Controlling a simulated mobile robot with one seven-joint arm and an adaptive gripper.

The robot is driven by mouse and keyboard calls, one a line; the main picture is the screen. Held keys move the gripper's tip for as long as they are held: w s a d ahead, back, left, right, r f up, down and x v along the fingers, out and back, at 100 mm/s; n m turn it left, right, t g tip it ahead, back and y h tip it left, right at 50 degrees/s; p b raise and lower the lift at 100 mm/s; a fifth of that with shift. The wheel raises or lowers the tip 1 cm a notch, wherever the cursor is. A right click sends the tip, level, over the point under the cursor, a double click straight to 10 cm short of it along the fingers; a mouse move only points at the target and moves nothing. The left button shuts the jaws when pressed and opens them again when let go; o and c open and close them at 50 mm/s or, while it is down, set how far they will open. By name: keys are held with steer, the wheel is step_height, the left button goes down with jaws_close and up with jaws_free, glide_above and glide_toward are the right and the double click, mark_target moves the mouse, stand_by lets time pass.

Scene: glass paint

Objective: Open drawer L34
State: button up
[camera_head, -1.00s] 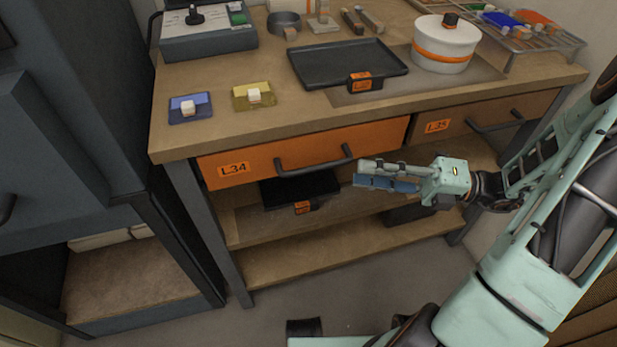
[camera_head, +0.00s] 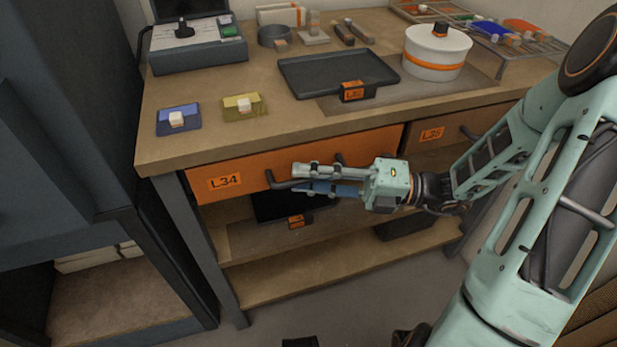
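Drawer L34 (camera_head: 235,168) is the orange front at the left under the worktop, with an orange "L34" label (camera_head: 224,181). It looks shut. Its dark bar handle (camera_head: 279,185) shows at its left end, and part of its right end shows behind my gripper. My gripper (camera_head: 296,179) points left in front of the drawer, along the handle, and covers the handle's middle. Its two fingers, one pale and one blue, look apart with nothing clearly held between them. I cannot tell whether they touch the handle or whether it lies between them.
The worktop (camera_head: 200,145) above holds a black tray (camera_head: 300,75), a white pot (camera_head: 430,65), and blue (camera_head: 165,122) and yellow (camera_head: 240,107) pads. Drawer L35 (camera_head: 440,137) is to the right. Shelves (camera_head: 290,265) lie below. A dark cabinet (camera_head: 60,130) stands left.

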steer(key=shift+c, duration=0.5)
jaws_close()
steer(key=shift+s+d, duration=0.1)
